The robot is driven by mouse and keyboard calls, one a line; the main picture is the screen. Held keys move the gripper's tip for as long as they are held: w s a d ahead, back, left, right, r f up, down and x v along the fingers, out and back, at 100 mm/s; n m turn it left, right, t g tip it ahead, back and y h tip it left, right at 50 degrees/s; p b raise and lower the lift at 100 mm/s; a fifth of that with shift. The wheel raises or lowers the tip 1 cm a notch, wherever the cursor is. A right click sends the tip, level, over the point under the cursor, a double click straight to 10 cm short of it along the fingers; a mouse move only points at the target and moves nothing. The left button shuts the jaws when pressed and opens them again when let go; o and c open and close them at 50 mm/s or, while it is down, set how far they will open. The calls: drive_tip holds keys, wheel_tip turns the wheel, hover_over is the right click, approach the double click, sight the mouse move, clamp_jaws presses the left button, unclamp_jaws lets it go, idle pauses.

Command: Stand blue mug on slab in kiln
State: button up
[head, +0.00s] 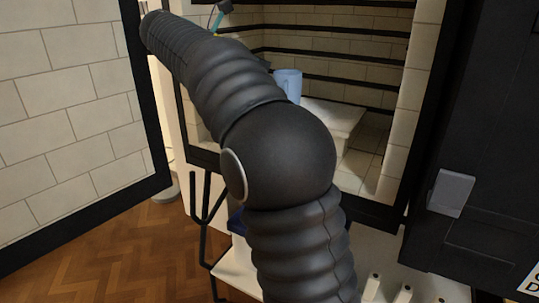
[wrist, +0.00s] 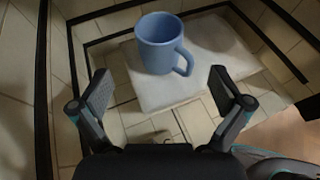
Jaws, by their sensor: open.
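The blue mug (wrist: 157,48) stands upright on the pale slab (wrist: 215,50) inside the kiln, with its handle toward the lower right in the wrist view. In the head view the mug (head: 289,82) shows just behind my arm, at the left end of the slab (head: 338,117). My gripper (wrist: 163,90) is open and empty, its two fingers wide apart. The fingers are on the near side of the mug and do not touch it. My arm hides part of the slab and the lower part of the mug in the head view.
The kiln has brick walls (head: 340,52) with dark grooves and a tiled floor (head: 362,165). Its open door (head: 75,110) stands at the left. A dark panel (head: 480,120) is at the right. Below are a white shelf with small pale posts (head: 403,297) and a wooden floor (head: 130,255).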

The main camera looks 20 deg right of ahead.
drive_tip(key=s+a+f+m+y, duration=0.3)
drive_tip(key=s+f+m+y, duration=0.1)
drive_tip(key=s+f+m, duration=0.3)
drive_tip(key=s+a+f+m+t+y, duration=0.1)
drive_tip(key=s+a+f+m+y, duration=0.1)
drive_tip(key=s+f+m+y, duration=0.2)
drive_tip(key=s+a+f+m+t+y, duration=0.1)
drive_tip(key=s+a+f+m+y, duration=0.2)
drive_tip(key=s+f+m, duration=0.7)
drive_tip(key=s+f+y, duration=0.1)
drive_tip(key=s+f, duration=0.2)
drive_tip(key=s, duration=0.4)
drive_tip(key=s+f, duration=0.4)
drive_tip(key=s, duration=0.3)
drive_tip(key=shift+a+f+y, duration=0.25)
drive_tip(key=shift+a+y, duration=0.05)
drive_tip(key=shift+y, duration=0.1)
drive_tip(key=shift+w, duration=0.1)
